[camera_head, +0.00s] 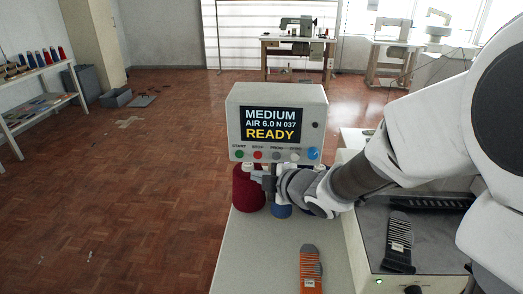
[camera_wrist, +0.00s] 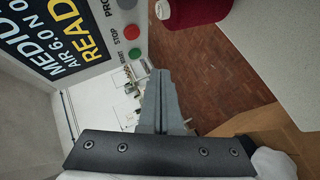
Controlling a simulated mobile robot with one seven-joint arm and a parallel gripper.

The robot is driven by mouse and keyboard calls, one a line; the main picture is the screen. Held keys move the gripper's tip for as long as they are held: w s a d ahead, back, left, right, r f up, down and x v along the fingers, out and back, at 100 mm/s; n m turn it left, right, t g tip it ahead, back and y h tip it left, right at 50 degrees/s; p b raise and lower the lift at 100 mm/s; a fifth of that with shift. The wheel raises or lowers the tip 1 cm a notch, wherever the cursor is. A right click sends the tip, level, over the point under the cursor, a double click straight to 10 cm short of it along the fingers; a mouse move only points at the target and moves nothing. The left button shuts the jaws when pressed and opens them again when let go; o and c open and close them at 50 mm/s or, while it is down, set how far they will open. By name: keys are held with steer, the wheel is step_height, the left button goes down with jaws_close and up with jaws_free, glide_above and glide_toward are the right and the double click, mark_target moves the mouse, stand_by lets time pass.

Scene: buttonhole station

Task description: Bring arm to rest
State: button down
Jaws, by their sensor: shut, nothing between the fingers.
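My gripper (camera_head: 268,178) is shut and empty, just below the front of the control box (camera_head: 277,93) in the head view. In the wrist view my gripper (camera_wrist: 161,76) shows its fingers together, pointing past the box's red and green buttons and touching nothing that I can see. The box's screen reads MEDIUM, AIR 6.0 N 037, READY. My arm reaches in from the right, across the table, and hides part of what lies behind it.
A dark red thread cone (camera_head: 248,190) stands close left of my gripper, with a blue cone (camera_head: 282,211) below it. An orange striped sock (camera_head: 311,270) lies on the white table (camera_head: 262,262). A black striped sock (camera_head: 399,243) lies on a grey-topped unit at right. Open floor lies left.

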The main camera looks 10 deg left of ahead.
steer(key=s+d+r+m+h+p, duration=0.2)
steer(key=d+r+m+h, duration=0.3)
steer(key=d, duration=0.4)
steer(key=s+d+r+m+h+p, duration=0.2)
steer(key=s+d+r+m+h, duration=0.1)
steer(key=d+r+m, duration=0.5)
steer(key=s+d+m+g+p, duration=0.2)
steer(key=s+m, duration=0.3)
steer(key=s, duration=0.4)
steer(key=s+d+r+m+g+p, duration=0.1)
steer(key=s+d+m, duration=0.3)
steer(key=s, duration=0.5)
steer(key=shift+s+r+m+g+h+p, duration=0.2)
steer(key=shift+s+m+g+h+p, duration=0.2)
steer(key=shift+m+g+p, duration=0.15)
